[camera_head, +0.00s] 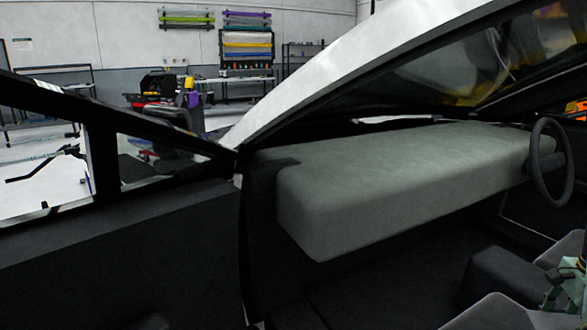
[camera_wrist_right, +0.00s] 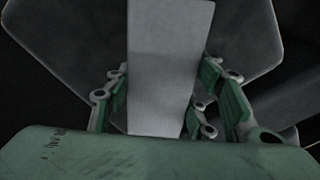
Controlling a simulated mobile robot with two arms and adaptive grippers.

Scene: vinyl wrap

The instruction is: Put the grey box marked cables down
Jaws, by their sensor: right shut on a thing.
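A plain grey box (camera_wrist_right: 165,75) stands out from between the green fingers of my right gripper (camera_wrist_right: 170,92) in the right wrist view. The gripper is shut on it. No marking shows on the side that faces the camera. In the head view, green and white parts of what looks like my right gripper (camera_head: 568,288) show at the lower right edge, over the seats inside a car. The box cannot be made out there. My left gripper is in neither view.
A long grey dashboard (camera_head: 400,175) spans the car, with a steering wheel (camera_head: 552,160) at right. Grey seats (camera_head: 490,312) and a dark console (camera_head: 505,275) lie below. A dark door (camera_head: 120,250) is at left. In the wrist view, a dark grey seat-like shape (camera_wrist_right: 75,50) lies behind the box.

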